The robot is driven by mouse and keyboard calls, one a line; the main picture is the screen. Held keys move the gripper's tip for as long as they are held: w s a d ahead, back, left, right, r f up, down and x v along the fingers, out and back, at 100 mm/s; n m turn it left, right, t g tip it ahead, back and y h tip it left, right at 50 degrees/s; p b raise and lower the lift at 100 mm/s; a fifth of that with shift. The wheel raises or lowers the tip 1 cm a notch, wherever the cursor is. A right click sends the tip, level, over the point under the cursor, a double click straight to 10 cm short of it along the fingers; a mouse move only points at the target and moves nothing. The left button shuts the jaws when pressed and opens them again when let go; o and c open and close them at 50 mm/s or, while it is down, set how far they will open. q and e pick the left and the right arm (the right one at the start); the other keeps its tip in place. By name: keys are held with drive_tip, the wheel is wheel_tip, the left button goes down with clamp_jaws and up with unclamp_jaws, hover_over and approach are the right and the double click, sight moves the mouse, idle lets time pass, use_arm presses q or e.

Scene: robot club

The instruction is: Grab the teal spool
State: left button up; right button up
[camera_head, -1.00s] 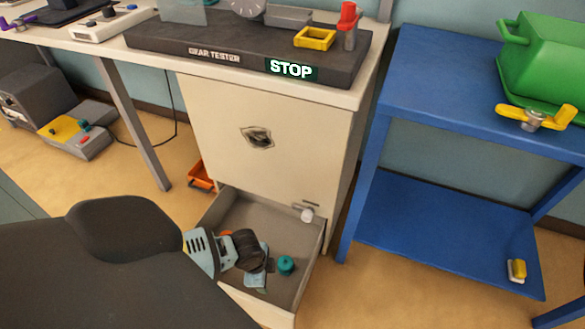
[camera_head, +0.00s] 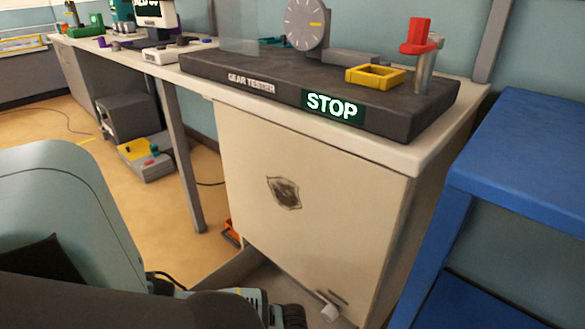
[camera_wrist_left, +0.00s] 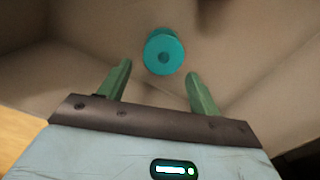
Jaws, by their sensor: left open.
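The teal spool (camera_wrist_left: 164,52) is in the left wrist view, inside the beige drawer (camera_wrist_left: 60,75). Its round end with a darker centre faces the camera. My left gripper (camera_wrist_left: 158,78) is open, with its two green fingers on either side below the spool in the picture. The spool appears just beyond the fingertips, and the fingers do not visibly touch it. In the head view, my left arm covers most of the open drawer (camera_head: 235,270) at the bottom, and the spool is out of sight there. My right gripper is not in view.
The cabinet (camera_head: 310,200) stands behind the drawer under a worktop with the gear tester (camera_head: 330,85). A blue cart (camera_head: 525,150) is close on the right. A table leg (camera_head: 180,155) and a grey machine (camera_head: 148,160) are at the left.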

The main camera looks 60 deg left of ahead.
use_arm(q)
wheel_tip(320, 180, down, 2)
drive_tip(key=shift+b, duration=0.4)
drive_tip(key=shift+a+f, duration=0.1)
drive_tip(key=shift+f, duration=0.1)
drive_tip(key=f+b, duration=0.2)
drive_tip(key=f, duration=0.1)
drive_tip(key=f+b, duration=0.1)
drive_tip(key=shift+a+f+b, duration=0.3)
drive_tip(key=shift+f, duration=0.05)
drive_tip(key=c, duration=0.8)
drive_tip(key=shift+o, duration=0.2)
drive_tip(key=shift+r, duration=0.1)
